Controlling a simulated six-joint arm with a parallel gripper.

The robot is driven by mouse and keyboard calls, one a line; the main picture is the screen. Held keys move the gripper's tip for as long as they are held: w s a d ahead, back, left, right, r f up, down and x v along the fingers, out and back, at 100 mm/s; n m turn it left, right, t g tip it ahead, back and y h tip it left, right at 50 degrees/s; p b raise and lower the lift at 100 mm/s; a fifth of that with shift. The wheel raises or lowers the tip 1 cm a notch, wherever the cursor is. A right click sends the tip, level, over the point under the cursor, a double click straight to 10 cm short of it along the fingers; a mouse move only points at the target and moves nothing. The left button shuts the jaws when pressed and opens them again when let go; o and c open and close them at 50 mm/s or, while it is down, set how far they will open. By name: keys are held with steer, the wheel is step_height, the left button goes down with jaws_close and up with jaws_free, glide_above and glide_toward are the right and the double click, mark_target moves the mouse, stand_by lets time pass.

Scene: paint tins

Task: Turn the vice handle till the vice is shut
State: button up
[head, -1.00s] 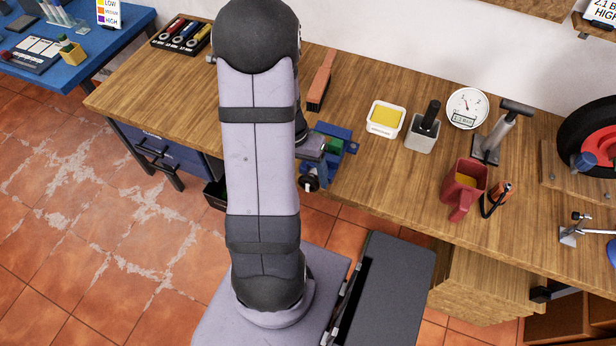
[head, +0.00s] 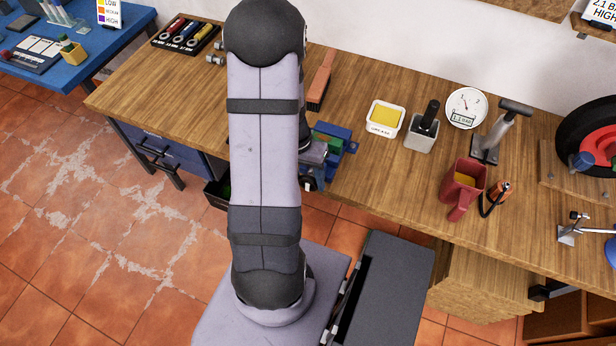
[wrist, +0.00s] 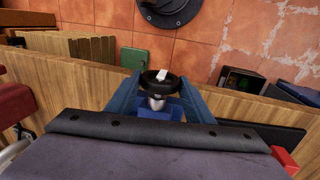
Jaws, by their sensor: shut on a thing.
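The blue vice (head: 338,138) sits at the front edge of the wooden bench in the head view, partly hidden behind my arm. A green piece (head: 334,144) shows between its jaws; whether the jaws touch it I cannot tell. The round black vice handle (head: 308,184) is at the front of the vice, beyond the bench edge. In the wrist view the handle (wrist: 160,79), with a white mark on its rim, sits between the two blue-grey fingers of my gripper (wrist: 161,92). My gripper is shut on the handle. The fingertips are mostly hidden in the head view.
A brown-handled brush (head: 320,80) lies behind the vice. To the right stand a grease tub (head: 385,118), a grey pot (head: 422,128), a gauge (head: 466,107) and a red jug (head: 464,188). The bench left of my arm (head: 165,85) is largely clear.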

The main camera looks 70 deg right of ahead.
mark_target(308, 176)
steer(key=shift+s+a+r+t+p, duration=0.1)
steer(key=shift+s+r+t+p, duration=0.1)
steer(key=shift+t+p, duration=0.4)
steer(key=shift+f+p, duration=0.1)
steer(key=shift+p, duration=0.3)
steer(key=shift+w+f, duration=0.1)
steer(key=o, duration=1)
steer(key=shift+o, duration=0.2)
steer(key=shift+w+r+b, duration=0.2)
steer(key=shift+r+b, duration=0.5)
steer(key=shift+r, duration=2.95)
